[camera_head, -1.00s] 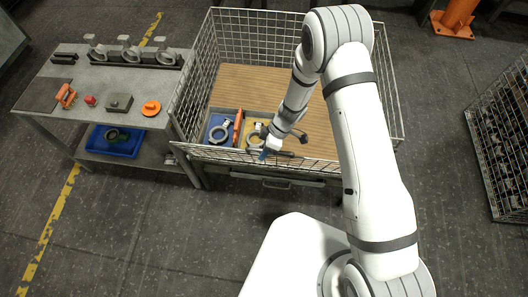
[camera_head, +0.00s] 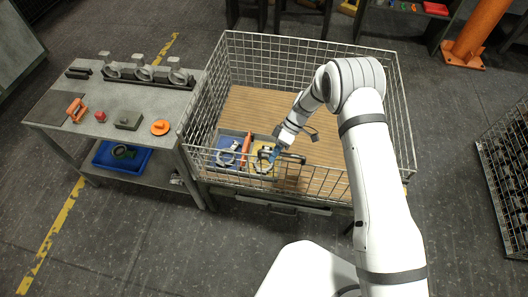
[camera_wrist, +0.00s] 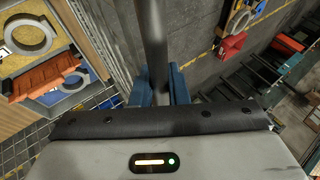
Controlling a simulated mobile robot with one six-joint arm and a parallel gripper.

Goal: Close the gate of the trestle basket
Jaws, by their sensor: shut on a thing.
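The trestle basket (camera_head: 399,110) is a wire-mesh cage with a wooden floor (camera_head: 325,120). Its gate (camera_head: 312,180), a mesh panel on the near side, stands raised, leaning at an angle I cannot judge exactly. My gripper (camera_head: 274,154) is at the gate's upper edge, near the middle. In the wrist view my gripper (camera_wrist: 162,88) has its blue fingers shut on a dark bar (camera_wrist: 153,35), which appears to be the gate's top rail. The fingers hide part of the bar. Whether the gate meets the side walls or a latch is not clear.
Inside the basket a tray holds a ring on blue (camera_head: 228,155), a ring on yellow (camera_head: 263,161) and an orange tool (camera_head: 247,141). A grey bench (camera_head: 95,128) with castings stands close on the left. A mesh crate (camera_head: 505,170) stands at right; floor between is free.

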